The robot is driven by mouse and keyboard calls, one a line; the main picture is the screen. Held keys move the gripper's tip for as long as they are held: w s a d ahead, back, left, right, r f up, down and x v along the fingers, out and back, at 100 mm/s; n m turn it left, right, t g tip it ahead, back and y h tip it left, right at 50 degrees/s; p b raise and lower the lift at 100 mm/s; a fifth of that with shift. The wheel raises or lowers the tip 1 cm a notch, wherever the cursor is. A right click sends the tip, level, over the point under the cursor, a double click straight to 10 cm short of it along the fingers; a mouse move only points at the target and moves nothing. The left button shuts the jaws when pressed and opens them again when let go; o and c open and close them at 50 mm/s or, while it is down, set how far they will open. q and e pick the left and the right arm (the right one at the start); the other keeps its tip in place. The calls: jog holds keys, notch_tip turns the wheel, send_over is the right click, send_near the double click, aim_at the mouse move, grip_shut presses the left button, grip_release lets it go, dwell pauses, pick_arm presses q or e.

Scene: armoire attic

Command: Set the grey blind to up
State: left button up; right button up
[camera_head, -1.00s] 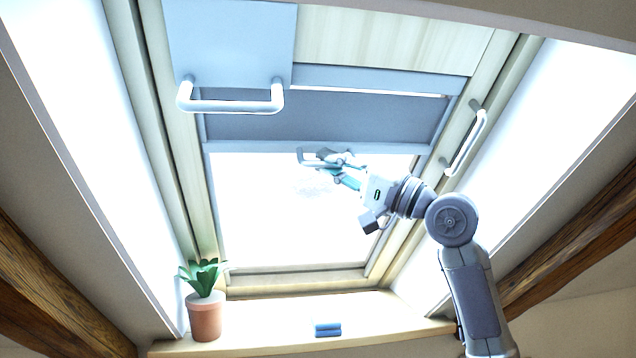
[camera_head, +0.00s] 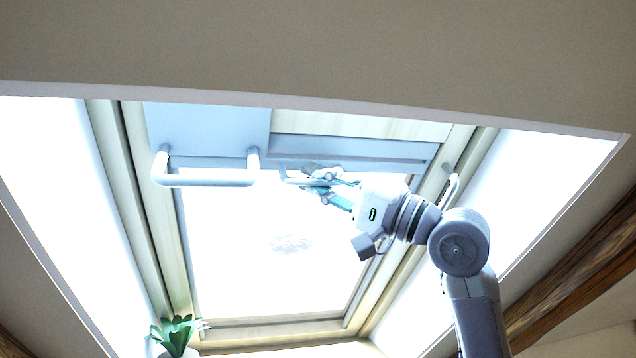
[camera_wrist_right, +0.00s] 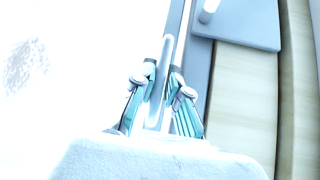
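The grey blind's bottom bar (camera_head: 400,164) is at the top of the skylight, close under the pale blue top bar (camera_head: 350,146). Hardly any grey cloth shows between them. A small handle (camera_head: 292,181) hangs from the bottom bar. My right gripper (camera_head: 325,181) is at this handle. In the right wrist view, my gripper's teal fingers (camera_wrist_right: 160,92) lie on both sides of the handle bar (camera_wrist_right: 166,55), closed about it. The fingertips are partly washed out by light. My left gripper is not in view.
A blue-grey panel (camera_head: 205,135) with a big white handle (camera_head: 205,182) is at the upper left of the window. Another handle (camera_head: 451,188) is on the right frame. A potted plant (camera_head: 175,333) stands at lower left.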

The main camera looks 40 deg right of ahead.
jog(key=o, duration=0.4)
jog(key=shift+s+r, duration=0.15)
jog(key=shift+r, duration=0.05)
jog(key=shift+f, duration=0.1)
jog(key=v, duration=1.2)
jog(key=shift+s, duration=0.15)
jog(key=shift+a, duration=0.1)
